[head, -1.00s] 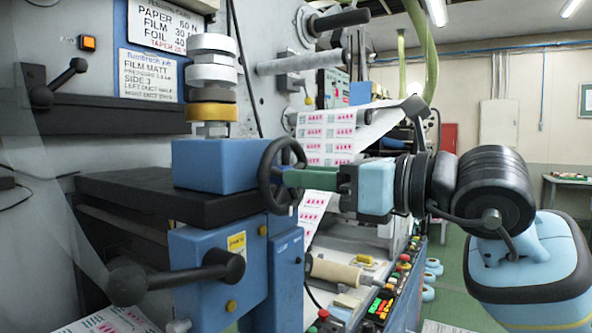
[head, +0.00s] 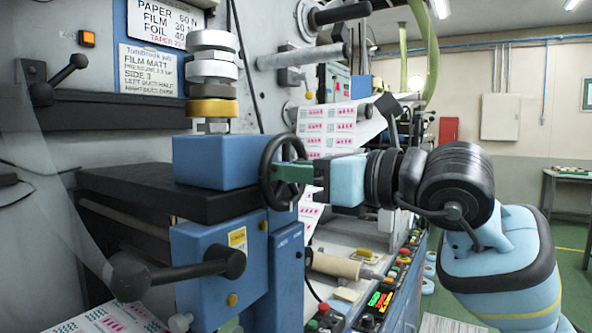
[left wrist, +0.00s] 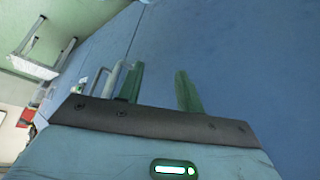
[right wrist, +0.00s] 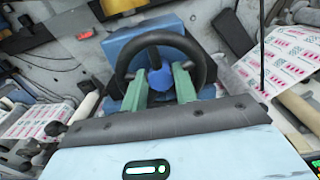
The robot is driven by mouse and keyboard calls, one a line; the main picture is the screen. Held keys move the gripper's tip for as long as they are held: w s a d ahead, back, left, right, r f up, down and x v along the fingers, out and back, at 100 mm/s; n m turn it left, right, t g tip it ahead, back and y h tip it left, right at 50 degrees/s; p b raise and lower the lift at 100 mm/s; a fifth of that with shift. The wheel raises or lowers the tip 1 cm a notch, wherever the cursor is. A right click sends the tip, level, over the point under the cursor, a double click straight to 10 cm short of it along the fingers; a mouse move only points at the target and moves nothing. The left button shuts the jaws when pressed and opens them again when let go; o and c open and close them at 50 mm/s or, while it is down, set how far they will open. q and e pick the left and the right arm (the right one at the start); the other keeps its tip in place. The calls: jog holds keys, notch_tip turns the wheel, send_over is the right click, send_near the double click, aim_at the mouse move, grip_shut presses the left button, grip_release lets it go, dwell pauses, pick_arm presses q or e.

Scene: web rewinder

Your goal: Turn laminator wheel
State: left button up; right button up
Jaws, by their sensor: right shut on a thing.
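The black laminator wheel (head: 265,178) stands upright on the right side of a blue housing (head: 215,163) in the head view. My right gripper (head: 284,172) reaches into it from the right. In the right wrist view its green fingers (right wrist: 161,72) are inside the wheel's rim (right wrist: 157,39), on either side of the blue hub, and shut on the wheel. The exact contact is partly hidden. My left gripper (left wrist: 159,82) shows only in its wrist view, with its fingers apart and nothing between them, facing a blue surface.
A black lever handle (head: 180,271) sticks out at the front left, below the blue housing. A printed web (head: 327,130) runs behind my right gripper. A button panel (head: 385,290) lies below it.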

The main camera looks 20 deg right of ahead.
pick_arm(q)
jog(key=shift+w+r, duration=0.2)
pick_arm(e)
jog(key=shift+m, duration=0.3)
pick_arm(q)
jog(key=shift+t, duration=0.4)
jog(key=r+p, duration=0.2)
jog(key=w+r+p, duration=0.1)
jog(key=r+p, duration=0.1)
jog(key=shift+w+r+p, duration=0.2)
jog(key=shift+r+p, duration=0.1)
jog(key=shift+p, duration=0.05)
pick_arm(e)
jog(key=m, duration=0.8)
pick_arm(q)
jog(key=shift+a, duration=0.1)
pick_arm(e)
jog(key=shift+w, duration=0.1)
jog(key=shift+f, duration=0.1)
jog(key=o, duration=0.6)
pick_arm(q)
jog(key=shift+w, duration=0.25)
pick_arm(e)
jog(key=shift+o, duration=0.3)
